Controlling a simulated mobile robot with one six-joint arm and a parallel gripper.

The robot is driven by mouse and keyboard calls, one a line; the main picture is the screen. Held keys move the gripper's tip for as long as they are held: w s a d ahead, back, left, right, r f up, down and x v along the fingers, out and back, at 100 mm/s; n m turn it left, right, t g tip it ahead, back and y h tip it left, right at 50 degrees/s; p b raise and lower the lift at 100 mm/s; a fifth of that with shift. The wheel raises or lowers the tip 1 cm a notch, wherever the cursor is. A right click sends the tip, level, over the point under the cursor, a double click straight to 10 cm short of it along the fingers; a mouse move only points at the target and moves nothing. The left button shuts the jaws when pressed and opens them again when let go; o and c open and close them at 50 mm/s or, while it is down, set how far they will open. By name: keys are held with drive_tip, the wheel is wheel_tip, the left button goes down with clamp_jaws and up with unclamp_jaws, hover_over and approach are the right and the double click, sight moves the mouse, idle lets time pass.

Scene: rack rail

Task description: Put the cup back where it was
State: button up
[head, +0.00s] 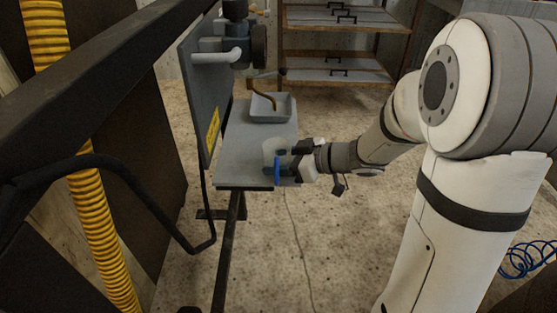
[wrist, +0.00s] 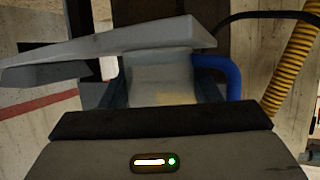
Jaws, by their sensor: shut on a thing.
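A pale, translucent grey cup (head: 271,148) with a blue handle (head: 277,171) is at the front right of a grey shelf (head: 238,158). My gripper (head: 284,159) reaches in from the right and is shut on the cup. In the wrist view the cup (wrist: 158,72) sits between the fingers, with its blue handle (wrist: 229,72) to the right. The shelf (wrist: 110,45) crosses the top of that view against the cup's end. I cannot tell if the cup rests on the shelf or is held just above it.
A small grey basin (head: 285,107) with a brown spout over it stands at the shelf's back. An upright grey panel (head: 199,85) with pipework borders the shelf on the left. A yellow hose (head: 103,235) and dark rail are further left. The shelf's middle is clear.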

drive_tip(key=o, duration=1.1)
